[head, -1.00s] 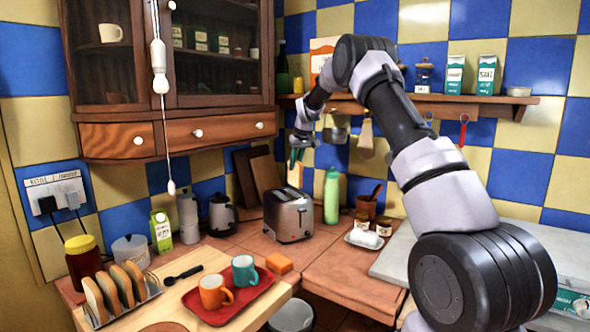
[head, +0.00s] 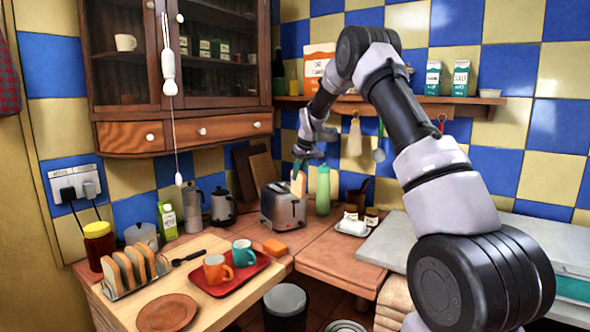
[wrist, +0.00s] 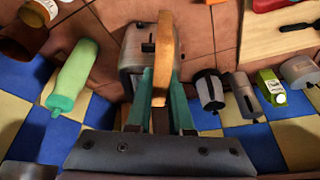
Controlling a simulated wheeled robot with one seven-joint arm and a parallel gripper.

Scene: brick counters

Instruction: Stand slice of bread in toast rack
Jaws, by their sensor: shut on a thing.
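My gripper (head: 302,164) is above the silver toaster (head: 281,212). It is shut on a slice of bread (head: 299,183), held upright. In the wrist view the slice (wrist: 164,55) shows edge-on between the green fingers (wrist: 160,105), over the toaster (wrist: 135,55). I cannot tell whether its lower edge is still inside a slot. The toast rack (head: 161,268) stands at the front left on the wooden board, well to the left of my gripper. Several slices stand in it, hiding much of its frame.
A red tray (head: 228,287) with an orange mug (head: 216,268) and a teal mug (head: 243,252) lies right of the rack. A brown plate (head: 167,313) is in front. A green bottle (head: 322,190) stands close right of the toaster. A pull cord (head: 173,125) hangs at left.

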